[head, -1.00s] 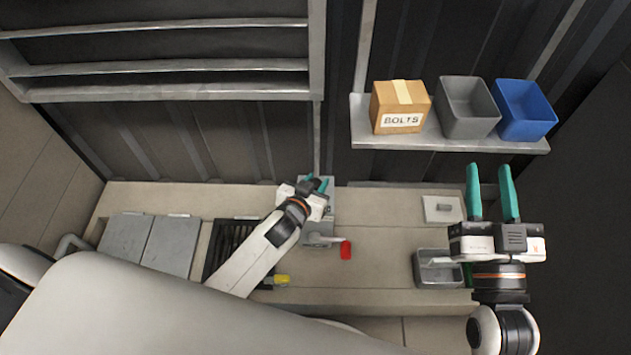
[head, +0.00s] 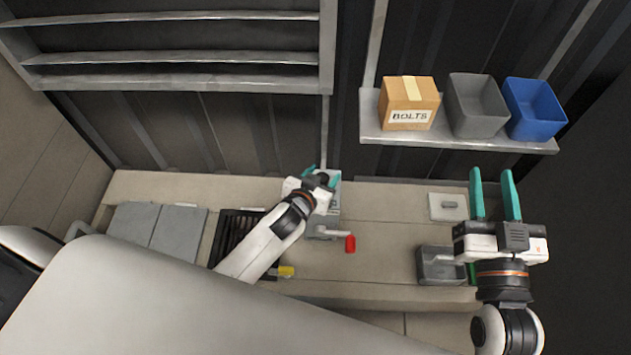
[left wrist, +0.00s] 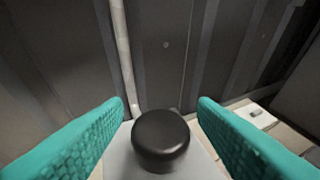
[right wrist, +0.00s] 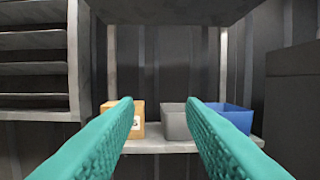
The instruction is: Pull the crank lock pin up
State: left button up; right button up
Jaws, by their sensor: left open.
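The grey pump unit (head: 327,206) stands on the bench against the back wall. Its crank (head: 332,232) sticks out to the right and ends in a red grip (head: 350,244). My left gripper (head: 320,177) is open over the pump's top. In the left wrist view a black round knob (left wrist: 160,140), apparently the lock pin's head, sits between the open fingers (left wrist: 161,112), with a gap visible on both sides. The pin's shaft below the knob is hidden. My right gripper (head: 494,182) is open and empty at the right; its spread fingers also show in the right wrist view (right wrist: 160,103).
A wall shelf (head: 455,143) holds a BOLTS box (head: 408,104), a grey bin (head: 476,106) and a blue bin (head: 535,109). A grey tray (head: 437,267) and a light plate (head: 448,207) lie at the bench's right. A black grate (head: 236,232) is left of the pump.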

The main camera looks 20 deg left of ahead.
pick_arm(q)
jog(key=p+v, duration=0.4)
jog(key=v, duration=0.7)
jog(key=shift+s+r, duration=0.2)
jog(key=shift+s, duration=0.15)
pick_arm(e)
jog(key=s+d+f+g+h, duration=0.1)
jog(key=s+d+f+g, duration=0.1)
jog(key=f+g, duration=0.3)
jog(key=s+d+f+g+h, duration=0.2)
jog(key=s+f+g, duration=0.2)
jog(key=f, duration=0.4)
jog(key=shift+s+m+g, duration=0.3)
jog(key=shift+g, duration=0.5)
pick_arm(q)
jog(key=shift+a, duration=0.1)
pick_arm(e)
jog(key=shift+a+f, duration=0.1)
